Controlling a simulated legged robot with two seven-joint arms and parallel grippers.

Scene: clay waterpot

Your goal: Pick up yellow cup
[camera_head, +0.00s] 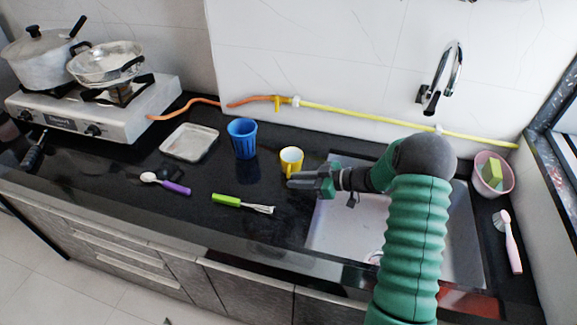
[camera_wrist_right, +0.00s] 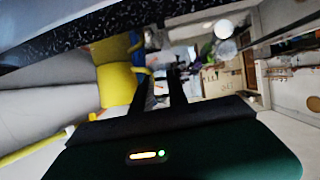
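The yellow cup (camera_head: 291,157) stands upright on the dark counter, between the blue cup and the sink. My right gripper (camera_head: 296,182) reaches in from the right, beside the cup on its near side. In the right wrist view the cup (camera_wrist_right: 116,86) appears to the left of the two dark fingers (camera_wrist_right: 162,92). Its handle shows near the fingertips. There is a gap between the fingers, with the background showing through, so the gripper is open. I cannot tell whether a finger touches the cup. My left gripper is not in view.
A blue cup (camera_head: 242,138) stands left of the yellow cup. The sink (camera_head: 335,222) is under my right arm. A tray (camera_head: 189,142), a purple-handled spoon (camera_head: 165,184) and a stove (camera_head: 98,118) are farther left.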

